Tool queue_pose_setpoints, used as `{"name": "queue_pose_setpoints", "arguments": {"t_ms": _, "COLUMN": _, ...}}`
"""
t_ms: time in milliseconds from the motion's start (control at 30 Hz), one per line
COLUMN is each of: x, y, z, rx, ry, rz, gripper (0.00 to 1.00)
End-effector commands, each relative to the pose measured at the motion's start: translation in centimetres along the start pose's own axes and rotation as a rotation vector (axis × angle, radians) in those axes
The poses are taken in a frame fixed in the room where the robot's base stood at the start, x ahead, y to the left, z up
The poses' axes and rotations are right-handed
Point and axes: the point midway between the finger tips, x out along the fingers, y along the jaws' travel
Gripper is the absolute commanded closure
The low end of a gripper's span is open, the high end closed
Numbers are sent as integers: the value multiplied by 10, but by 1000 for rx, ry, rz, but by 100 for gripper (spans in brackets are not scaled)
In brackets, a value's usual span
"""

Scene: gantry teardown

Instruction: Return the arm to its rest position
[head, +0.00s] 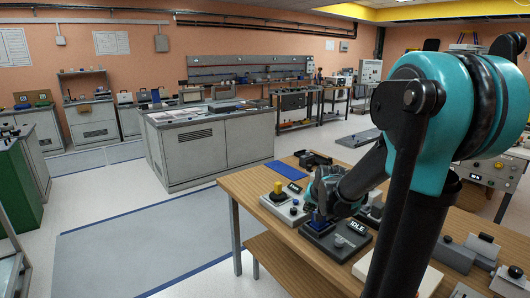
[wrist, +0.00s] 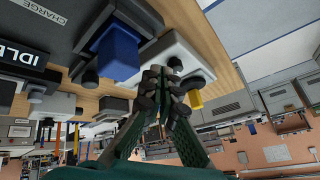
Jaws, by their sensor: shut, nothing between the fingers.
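My gripper (head: 325,192) hangs over the wooden workbench (head: 255,190) in the head view, with my teal arm reaching in from the right. In the wrist view its green fingers come together at the tips (wrist: 166,88), shut and empty. A blue block (wrist: 118,50) on a grey device is beside the fingers in the wrist view, apart from them as far as I can tell. In the head view the grey device (head: 325,245) with an IDLE sign (head: 358,226) is just below my gripper, which partly hides its blue block.
A light box with a yellow knob (head: 278,188) stands left of my gripper. A blue mat (head: 286,170) and a black item (head: 315,159) lie behind. More devices crowd the bench at right. A grey cabinet (head: 205,150) stands beyond; the floor (head: 160,235) at left is clear.

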Motion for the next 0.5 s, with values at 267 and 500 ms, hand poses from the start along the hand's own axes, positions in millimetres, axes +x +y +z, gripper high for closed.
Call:
{"name": "queue_pose_setpoints", "arguments": {"t_ms": 267, "x": -53, "y": 56, "z": 131, "rx": -208, "ry": -127, "rz": 89, "gripper": 100}}
{"name": "queue_pose_setpoints", "arguments": {"t_ms": 500, "x": -73, "y": 88, "z": 203, "rx": -319, "ry": -204, "rz": 130, "gripper": 100}}
